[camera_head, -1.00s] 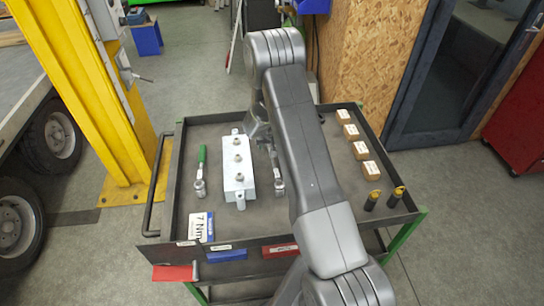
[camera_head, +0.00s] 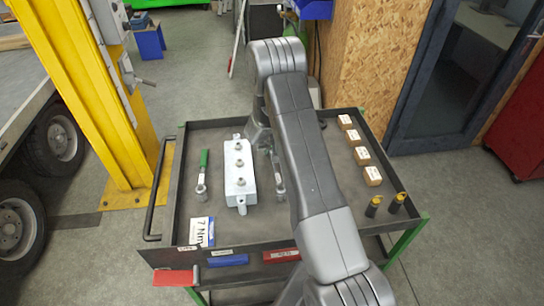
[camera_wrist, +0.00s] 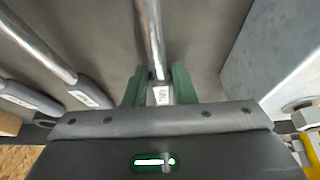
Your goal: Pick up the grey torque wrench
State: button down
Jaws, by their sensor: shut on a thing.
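The torque wrench in my grip has a chrome shaft and a small white label at its neck; in the wrist view its shaft (camera_wrist: 150,35) runs up between my fingers. My gripper (camera_wrist: 158,88) has green fingers closed on either side of it. In the head view the wrench's ratchet end (camera_head: 280,190) shows just right of the grey metal block (camera_head: 239,172), over the cart top. My arm hides the rest of it and most of my gripper. I cannot tell whether the wrench is clear of the tray.
A green-handled wrench (camera_head: 202,172) lies left of the block. Two more chrome-shafted tools, one nearer (camera_wrist: 38,45), show left in the wrist view. Several wooden blocks (camera_head: 361,155) and two black-and-yellow items (camera_head: 373,205) stand right. A 7 Nm card (camera_head: 201,231) and raised rim bound the cart.

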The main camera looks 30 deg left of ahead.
notch_tip(320, 180, up, 10)
jog(key=shift+b, duration=1.15)
